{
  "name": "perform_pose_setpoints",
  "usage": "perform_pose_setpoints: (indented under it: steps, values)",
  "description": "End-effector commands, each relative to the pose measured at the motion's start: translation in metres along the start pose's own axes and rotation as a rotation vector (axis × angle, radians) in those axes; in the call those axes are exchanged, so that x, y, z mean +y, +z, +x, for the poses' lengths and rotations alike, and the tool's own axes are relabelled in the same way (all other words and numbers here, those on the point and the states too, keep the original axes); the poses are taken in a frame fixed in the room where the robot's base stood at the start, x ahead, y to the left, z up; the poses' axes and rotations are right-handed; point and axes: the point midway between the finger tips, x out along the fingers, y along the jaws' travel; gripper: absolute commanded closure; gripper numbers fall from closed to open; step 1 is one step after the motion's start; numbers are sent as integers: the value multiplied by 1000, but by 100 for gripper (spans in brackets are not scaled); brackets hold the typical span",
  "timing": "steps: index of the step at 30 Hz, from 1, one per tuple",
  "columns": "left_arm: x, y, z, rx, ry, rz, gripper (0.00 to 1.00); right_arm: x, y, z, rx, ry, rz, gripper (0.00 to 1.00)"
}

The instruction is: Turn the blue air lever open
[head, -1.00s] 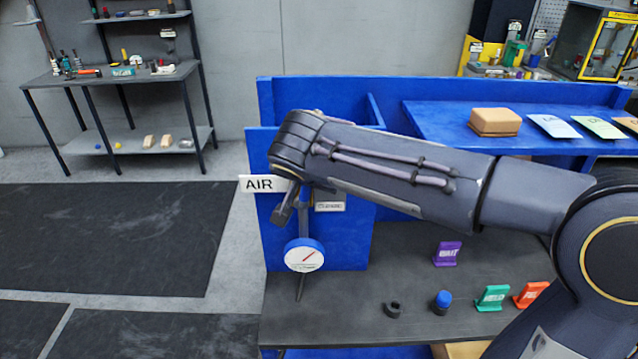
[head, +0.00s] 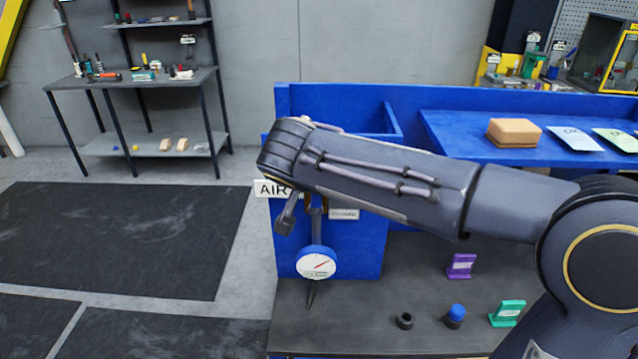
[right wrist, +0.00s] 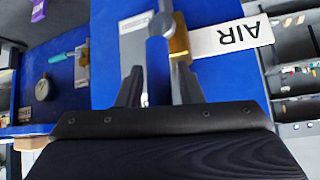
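The blue air lever (right wrist: 157,52) stands upright in the right wrist view, beside a brass fitting (right wrist: 178,42) and the AIR sign (right wrist: 233,37). My right gripper (right wrist: 159,72) is open, one finger on each side of the lever, with a visible gap on both sides. In the head view my right arm reaches in from the right and hides the lever. The AIR sign (head: 271,188) sticks out to the left of my wrist there. A round gauge (head: 316,263) with a red needle is below. My left gripper is not in view.
The blue panel (head: 355,245) stands on a dark bench. A black ring (head: 404,321), a blue-topped knob (head: 455,314), a purple tag (head: 461,266) and a green tag (head: 507,313) are on the bench. A teal lever (right wrist: 62,57) shows in the wrist view.

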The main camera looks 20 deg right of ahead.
Motion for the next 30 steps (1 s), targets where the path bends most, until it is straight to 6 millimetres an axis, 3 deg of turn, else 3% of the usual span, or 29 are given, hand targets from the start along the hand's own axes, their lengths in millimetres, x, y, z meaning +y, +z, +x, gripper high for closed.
perform_pose_setpoints:
  steps: [11,24,30]
  values:
    - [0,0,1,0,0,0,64,0,-2,-3,4,-3,3,59]
    - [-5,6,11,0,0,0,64,0,-1,-68,4,-4,3,59]
    - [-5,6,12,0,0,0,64,0,-1,-79,2,-1,2,59]
